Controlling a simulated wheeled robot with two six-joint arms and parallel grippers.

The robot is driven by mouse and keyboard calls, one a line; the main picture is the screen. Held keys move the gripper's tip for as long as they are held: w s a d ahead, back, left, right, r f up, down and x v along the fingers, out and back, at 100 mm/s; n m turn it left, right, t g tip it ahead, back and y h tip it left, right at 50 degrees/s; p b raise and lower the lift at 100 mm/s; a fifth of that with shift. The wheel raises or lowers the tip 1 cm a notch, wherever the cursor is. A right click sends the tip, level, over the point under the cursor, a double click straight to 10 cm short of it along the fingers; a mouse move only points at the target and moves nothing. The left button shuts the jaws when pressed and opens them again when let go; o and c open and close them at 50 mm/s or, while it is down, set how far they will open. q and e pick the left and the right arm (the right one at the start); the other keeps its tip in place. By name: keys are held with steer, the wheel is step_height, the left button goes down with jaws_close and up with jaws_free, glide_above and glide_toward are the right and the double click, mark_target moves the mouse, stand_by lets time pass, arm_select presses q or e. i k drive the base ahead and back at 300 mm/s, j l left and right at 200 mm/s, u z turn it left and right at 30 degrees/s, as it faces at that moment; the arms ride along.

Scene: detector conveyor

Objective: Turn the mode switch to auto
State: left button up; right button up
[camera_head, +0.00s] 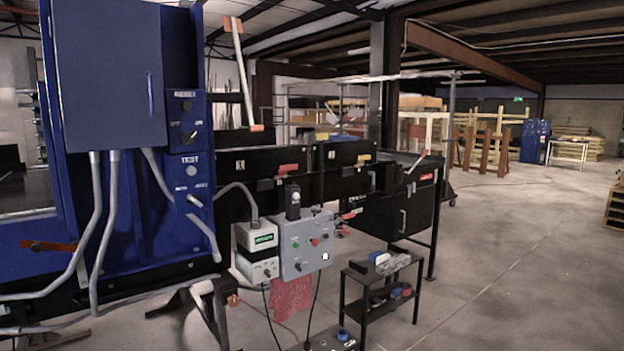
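The blue control cabinet (105,70) stands at the left, with a narrow switch panel on its right side. Neither of my grippers can be made out.
A grey control box (305,248) with coloured buttons and a white meter box (257,252) stand right of the cabinet. Grey conduits (104,235) run down the cabinet front. A small black table (378,272) stands right of them. Open concrete floor (520,260) lies at the right.

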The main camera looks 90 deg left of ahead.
mark_target(193, 199)
steer(key=u, duration=3.5)
